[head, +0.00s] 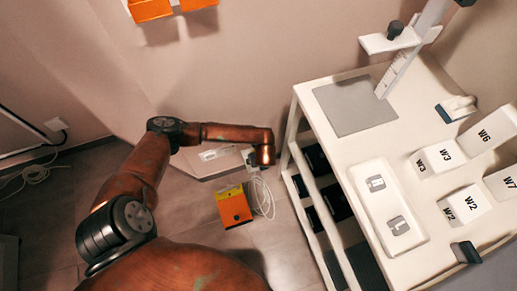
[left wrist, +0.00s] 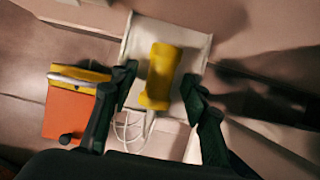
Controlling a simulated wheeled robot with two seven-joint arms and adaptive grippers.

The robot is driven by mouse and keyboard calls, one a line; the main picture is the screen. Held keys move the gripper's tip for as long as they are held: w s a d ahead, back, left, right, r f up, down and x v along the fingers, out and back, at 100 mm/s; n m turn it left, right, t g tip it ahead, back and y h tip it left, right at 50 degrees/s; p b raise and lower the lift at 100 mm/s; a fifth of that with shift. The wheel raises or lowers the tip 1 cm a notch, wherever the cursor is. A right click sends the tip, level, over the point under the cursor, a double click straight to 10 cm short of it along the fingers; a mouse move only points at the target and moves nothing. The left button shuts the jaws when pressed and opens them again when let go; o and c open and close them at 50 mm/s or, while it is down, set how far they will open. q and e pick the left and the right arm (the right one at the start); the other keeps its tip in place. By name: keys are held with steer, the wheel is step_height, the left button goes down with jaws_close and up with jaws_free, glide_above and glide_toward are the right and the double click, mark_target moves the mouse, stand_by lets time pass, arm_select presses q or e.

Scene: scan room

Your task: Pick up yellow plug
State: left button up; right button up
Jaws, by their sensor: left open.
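The yellow plug (left wrist: 161,76) shows in the left wrist view, in front of a white box-like panel (left wrist: 136,42). My left gripper (left wrist: 160,84) is open, with one dark finger on each side of the plug. Gaps show between the plug and both fingers. In the head view my left arm reaches down beside the white table, and its wrist hides the plug. My right gripper is not in view.
An orange and yellow box (head: 234,206) stands on the floor near a loose white cable (head: 264,196). The white table (head: 345,150) at right holds a tray (head: 367,168), several labelled white blocks and a height gauge. A wall is close behind.

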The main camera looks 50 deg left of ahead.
arm_select(q)
steer(key=shift+c, duration=0.6)
jaws_close()
